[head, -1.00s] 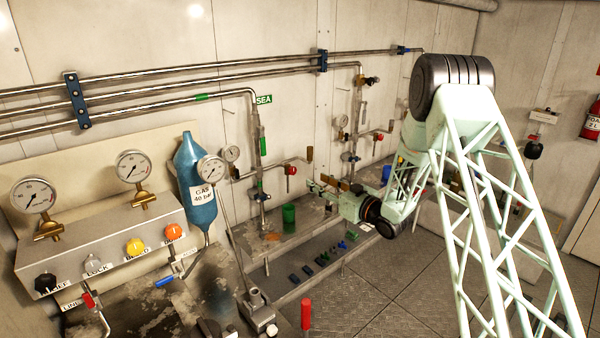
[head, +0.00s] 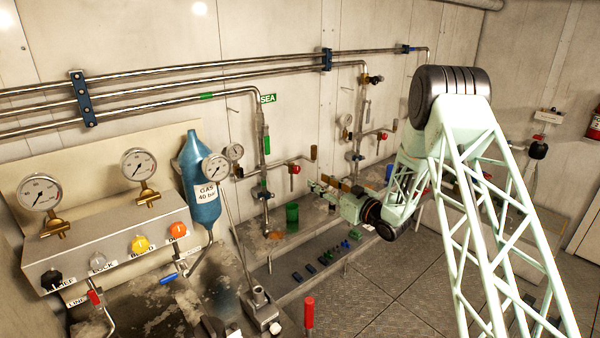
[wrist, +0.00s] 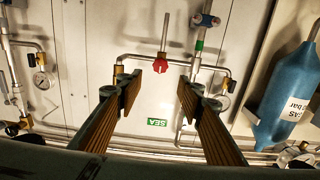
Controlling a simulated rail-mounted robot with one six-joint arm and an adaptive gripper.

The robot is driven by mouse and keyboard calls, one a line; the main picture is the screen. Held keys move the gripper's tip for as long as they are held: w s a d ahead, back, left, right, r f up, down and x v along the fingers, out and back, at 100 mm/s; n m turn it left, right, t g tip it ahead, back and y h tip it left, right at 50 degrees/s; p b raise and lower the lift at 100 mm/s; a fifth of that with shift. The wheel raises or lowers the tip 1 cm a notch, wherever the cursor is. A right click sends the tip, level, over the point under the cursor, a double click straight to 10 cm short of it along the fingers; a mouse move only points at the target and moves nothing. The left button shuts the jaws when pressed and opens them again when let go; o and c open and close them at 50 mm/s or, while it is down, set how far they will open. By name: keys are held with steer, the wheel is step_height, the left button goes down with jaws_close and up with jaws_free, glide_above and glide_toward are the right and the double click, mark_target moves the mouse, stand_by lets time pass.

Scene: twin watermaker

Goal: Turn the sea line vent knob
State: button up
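A red knob (head: 295,169) sits on the branch pipe beside the green SEA label (head: 268,98). In the wrist view the red knob (wrist: 160,65) shows between my finger lines, with a thin metal stem. The SEA label (wrist: 157,122) appears upside down there. I cannot read any tag naming this knob as the vent. My gripper (head: 316,187) is to the right of and a little below the knob in the head view. In the wrist view my gripper (wrist: 162,88) is open, its two fingers spread wide, with nothing between them. Neither finger visibly touches the knob.
Pipes (wrist: 125,57) and gauges (wrist: 222,102) flank the knob. A blue gas bottle (head: 200,185) hangs at the left. A green cup (head: 292,217) stands on the bench below. Another pipe stand with a red knob (head: 383,136) is behind my gripper.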

mark_target(298, 169)
steer(key=x, duration=1.2)
steer(key=shift+w+a, duration=0.1)
steer(key=shift+c, duration=0.5)
steer(key=c, duration=0.7)
